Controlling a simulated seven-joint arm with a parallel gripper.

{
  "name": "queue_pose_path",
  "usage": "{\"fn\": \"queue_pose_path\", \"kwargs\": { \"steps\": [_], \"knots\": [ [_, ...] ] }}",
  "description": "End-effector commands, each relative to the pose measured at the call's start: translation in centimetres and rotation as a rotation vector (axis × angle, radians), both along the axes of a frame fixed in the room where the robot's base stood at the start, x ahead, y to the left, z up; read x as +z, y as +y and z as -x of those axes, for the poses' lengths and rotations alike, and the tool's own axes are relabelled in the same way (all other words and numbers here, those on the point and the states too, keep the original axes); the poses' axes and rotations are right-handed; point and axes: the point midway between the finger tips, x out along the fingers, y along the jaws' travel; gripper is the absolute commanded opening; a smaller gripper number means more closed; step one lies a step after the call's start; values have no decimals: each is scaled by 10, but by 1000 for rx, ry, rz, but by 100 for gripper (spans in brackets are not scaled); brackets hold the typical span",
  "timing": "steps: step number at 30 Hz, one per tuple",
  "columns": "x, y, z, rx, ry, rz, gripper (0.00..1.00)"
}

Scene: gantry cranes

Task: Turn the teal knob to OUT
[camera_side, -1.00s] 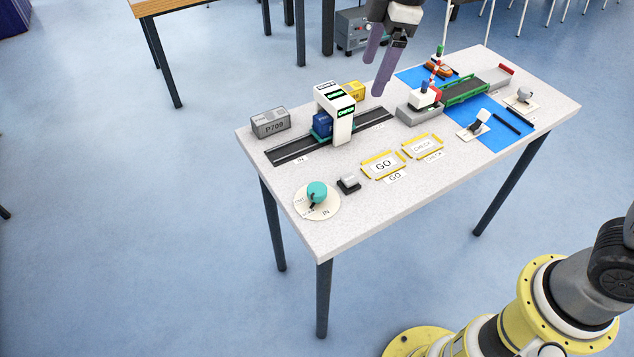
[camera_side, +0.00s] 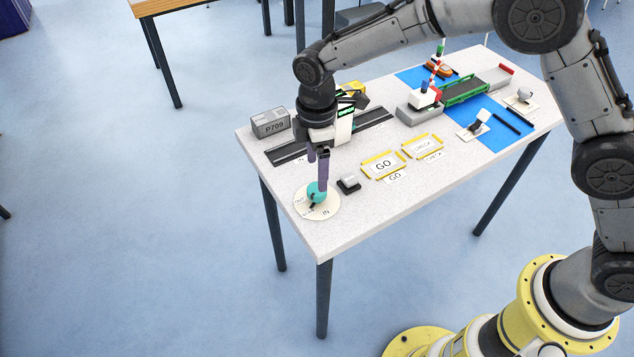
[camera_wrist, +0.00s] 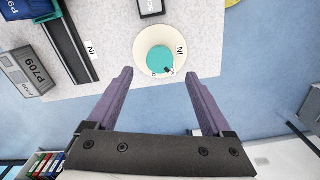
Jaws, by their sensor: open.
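The teal knob (camera_side: 317,192) sits on a round cream dial plate (camera_side: 330,210) at the table's near left corner. IN is printed on the plate, with other labels on its left side that are hard to read. Contact with the knob cannot be told.
A small grey-topped button box (camera_side: 348,184) stands right of the dial. GO (camera_side: 382,164) and CHECK (camera_side: 422,146) plates lie beyond it. A grey P709 container (camera_side: 270,123) and a dark track (camera_side: 290,153) lie behind. My arm hides much of the gantry.

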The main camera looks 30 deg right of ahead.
Motion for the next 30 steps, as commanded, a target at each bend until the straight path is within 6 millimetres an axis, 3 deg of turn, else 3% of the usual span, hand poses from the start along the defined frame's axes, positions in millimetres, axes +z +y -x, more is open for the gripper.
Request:
{"fn": "queue_pose_path", "kwargs": {
  "steps": [3,9,22,23,30],
  "knots": [
    [-23,0,1,0,4,2,84],
    [-49,0,0,0,1,1,84],
    [-59,0,0,0,-1,0,84],
    [-59,0,0,0,-1,0,82],
    [-58,0,0,0,-1,0,39]
  ]
}}
